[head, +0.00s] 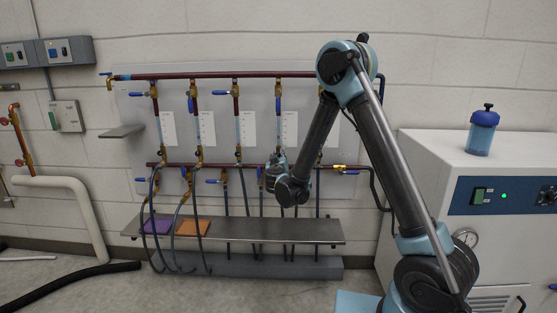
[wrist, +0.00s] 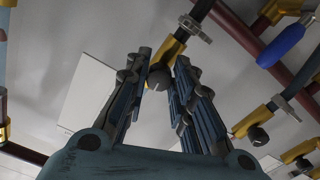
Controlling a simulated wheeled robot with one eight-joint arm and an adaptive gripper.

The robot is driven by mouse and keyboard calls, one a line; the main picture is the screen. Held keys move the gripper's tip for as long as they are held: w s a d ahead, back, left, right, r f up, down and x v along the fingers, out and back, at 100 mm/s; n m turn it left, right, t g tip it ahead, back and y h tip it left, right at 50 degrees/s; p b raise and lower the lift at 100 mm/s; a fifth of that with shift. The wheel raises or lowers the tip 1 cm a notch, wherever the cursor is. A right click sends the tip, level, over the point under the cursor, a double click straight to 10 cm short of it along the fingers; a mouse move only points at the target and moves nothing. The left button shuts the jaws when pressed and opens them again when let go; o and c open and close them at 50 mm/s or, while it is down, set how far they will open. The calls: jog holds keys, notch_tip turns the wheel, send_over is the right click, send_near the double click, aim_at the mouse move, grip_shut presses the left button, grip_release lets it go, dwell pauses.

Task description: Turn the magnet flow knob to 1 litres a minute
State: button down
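The flow panel (head: 220,125) on the wall bears several upright flow tubes with brass fittings and white scale cards. No label naming the magnet line is readable. My gripper (head: 274,172) is at the panel, by the lower end of a tube right of the panel's middle. In the wrist view, a round dark grey knob (wrist: 158,78) on a brass fitting (wrist: 172,48) sits between the fingertips of my gripper (wrist: 162,66). The fingers stand apart on either side of the knob, with a narrow gap at the right finger. The flow reading is not legible.
A neighbouring grey knob (wrist: 258,135) and a blue valve handle (wrist: 281,45) are to the right in the wrist view. Below the panel is a metal shelf (head: 270,231) with purple (head: 157,224) and orange (head: 192,228) pads. Hoses hang in front. A white cabinet (head: 425,165) stands right.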

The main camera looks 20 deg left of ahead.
jog(key=n, duration=0.5)
jog(key=shift+n, duration=0.3)
dwell(0.4)
jog(key=c, duration=1.4)
grip_release()
jog(key=shift+o, duration=0.2)
jog(key=v, duration=1.2)
jog(key=shift+d, duration=0.1)
